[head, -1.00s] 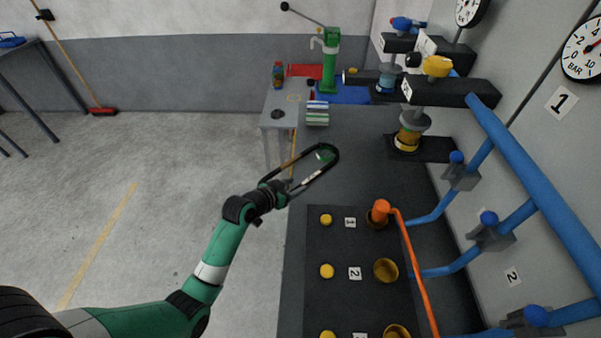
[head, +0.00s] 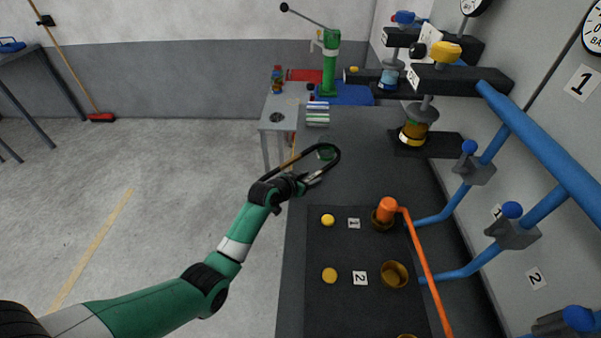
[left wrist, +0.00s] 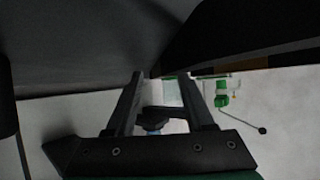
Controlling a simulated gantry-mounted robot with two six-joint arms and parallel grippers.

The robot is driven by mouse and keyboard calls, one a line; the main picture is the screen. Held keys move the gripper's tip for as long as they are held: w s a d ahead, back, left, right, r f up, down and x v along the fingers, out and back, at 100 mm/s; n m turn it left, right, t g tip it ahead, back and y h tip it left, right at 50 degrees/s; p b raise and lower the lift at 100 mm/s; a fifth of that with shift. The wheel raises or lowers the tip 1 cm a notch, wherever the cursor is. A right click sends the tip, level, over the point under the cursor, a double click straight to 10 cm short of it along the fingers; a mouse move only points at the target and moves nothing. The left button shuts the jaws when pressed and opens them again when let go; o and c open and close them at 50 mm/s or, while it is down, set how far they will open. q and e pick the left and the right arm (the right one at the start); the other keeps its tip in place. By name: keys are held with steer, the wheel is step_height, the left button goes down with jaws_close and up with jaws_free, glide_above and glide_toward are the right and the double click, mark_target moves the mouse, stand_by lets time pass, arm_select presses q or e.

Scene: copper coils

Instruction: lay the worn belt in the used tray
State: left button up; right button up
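The worn belt seems to be the thin black loop (head: 338,153) at the end of my left arm in the head view. My left gripper (head: 302,182) is closed on the loop's near part and holds it over the left edge of the dark bench. In the left wrist view, my two fingers (left wrist: 160,90) reach forward, with large dark shapes close to the lens. I cannot read which is the used tray. My right gripper is not in view.
A grey side table (head: 275,118) holds a bottle (head: 277,78). Blue pipes and valves (head: 475,165) line the right wall. An orange-topped piece with an orange bar (head: 388,208) stands nearby.

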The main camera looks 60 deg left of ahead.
arm_select(q)
jaws_close()
steer(key=shift+r, duration=0.1)
step_height(320, 180, up, 10)
steer(key=p, duration=0.5)
steer(key=shift+p, duration=0.4)
